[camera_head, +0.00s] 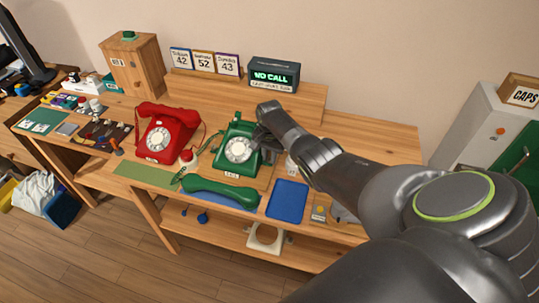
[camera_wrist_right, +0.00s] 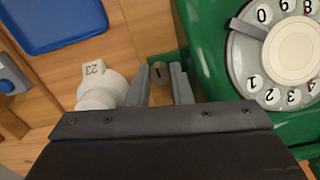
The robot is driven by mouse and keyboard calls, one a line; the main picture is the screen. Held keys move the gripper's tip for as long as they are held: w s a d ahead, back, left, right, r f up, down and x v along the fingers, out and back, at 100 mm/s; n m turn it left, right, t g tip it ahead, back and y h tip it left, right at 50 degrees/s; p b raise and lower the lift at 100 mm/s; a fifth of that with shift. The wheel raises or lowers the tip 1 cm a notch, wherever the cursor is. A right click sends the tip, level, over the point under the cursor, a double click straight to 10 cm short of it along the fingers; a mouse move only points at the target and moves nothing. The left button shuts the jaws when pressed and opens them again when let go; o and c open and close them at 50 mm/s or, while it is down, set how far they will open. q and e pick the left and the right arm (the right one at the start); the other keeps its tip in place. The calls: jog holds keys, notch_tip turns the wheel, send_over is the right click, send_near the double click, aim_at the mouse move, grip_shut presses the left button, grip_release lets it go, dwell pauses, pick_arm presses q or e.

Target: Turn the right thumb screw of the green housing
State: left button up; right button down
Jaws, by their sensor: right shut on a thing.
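The green housing (camera_head: 238,150) of a dial phone stands on the wooden bench, with a white dial on its front; it also fills the right side of the wrist view (camera_wrist_right: 200,30). The right thumb screw (camera_wrist_right: 160,72) is a small brass-coloured knob with a dark mark, at the housing's side beside a green tab. My right gripper (camera_wrist_right: 161,88) has its two grey fingers on either side of the screw, closed on it. In the head view my right gripper (camera_head: 262,144) reaches the housing's right side and hides the screw. My left gripper is not in view.
A green handset (camera_head: 222,193) lies in front of the housing. A blue tray (camera_head: 287,200) lies to the right. A white part marked 23 (camera_wrist_right: 98,88) stands close beside my fingers. A red phone (camera_head: 166,133) stands to the left. A "NO CALL" display (camera_head: 273,75) stands behind.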

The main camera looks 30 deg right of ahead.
jog(key=shift+w+r, duration=0.1)
jog(key=c, duration=1.6)
grip_release()
jog(key=shift+o, duration=0.2)
